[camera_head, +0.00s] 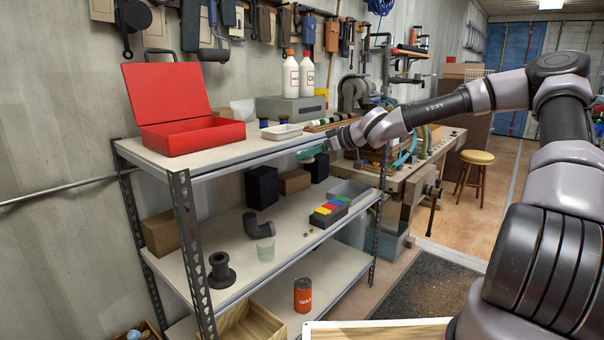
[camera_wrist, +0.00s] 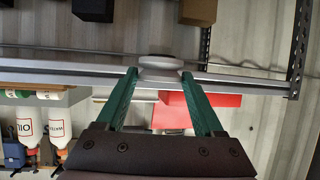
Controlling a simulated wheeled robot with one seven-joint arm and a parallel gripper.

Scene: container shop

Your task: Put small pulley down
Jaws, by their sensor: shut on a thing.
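My gripper (camera_head: 311,154) is in front of the shelf unit's front edge, near the height of the top shelf (camera_head: 225,155). In the wrist view its two green fingers (camera_wrist: 160,76) are shut on the small pulley (camera_wrist: 160,61), a pale grey-white round piece with a wider rim. The pulley is held at the fingertips, in front of the shelf's metal edge. I cannot tell whether it touches the shelf. In the head view the pulley is too small and covered to make out clearly.
The middle shelf (camera_head: 296,237) holds a black elbow pipe (camera_head: 257,226), a clear cup (camera_head: 265,249) and a box of coloured blocks (camera_head: 329,211). A workbench stands to the right.

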